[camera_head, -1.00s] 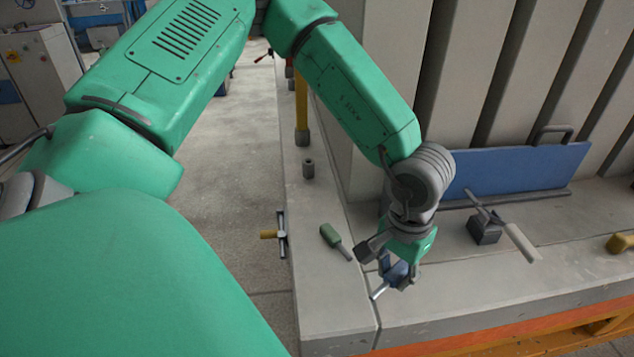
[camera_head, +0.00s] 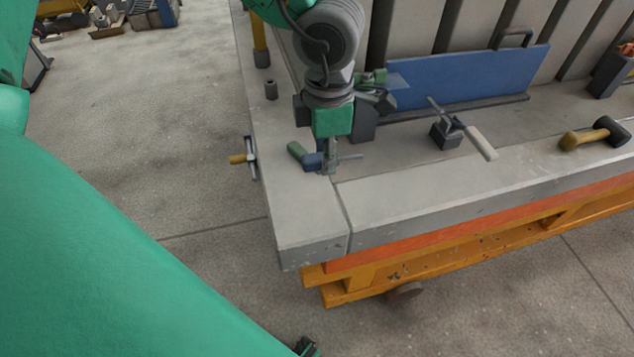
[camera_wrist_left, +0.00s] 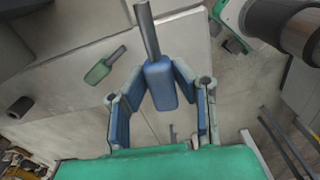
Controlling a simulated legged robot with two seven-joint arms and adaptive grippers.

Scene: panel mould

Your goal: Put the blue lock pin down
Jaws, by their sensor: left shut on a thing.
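My left gripper (camera_head: 327,165) points down over the front left corner of the concrete bed. It is shut on the blue lock pin (camera_head: 313,162). In the left wrist view, the blue grip of the pin (camera_wrist_left: 160,86) sits between the two fingers, with its grey shaft pointing to the top of the picture. The pin is low over the bed; I cannot tell whether it touches. A green pin (camera_head: 297,150) lies on the bed just left of it, and shows in the wrist view (camera_wrist_left: 98,72). My right gripper is not clearly seen.
A dark short cylinder (camera_head: 270,89) stands on the bed's left strip. A clamp with a yellow handle (camera_head: 250,158) is at the left edge. A blue panel (camera_head: 468,78), a dark block with a pale-handled tool (camera_head: 446,134) and a mallet (camera_head: 597,134) are to the right.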

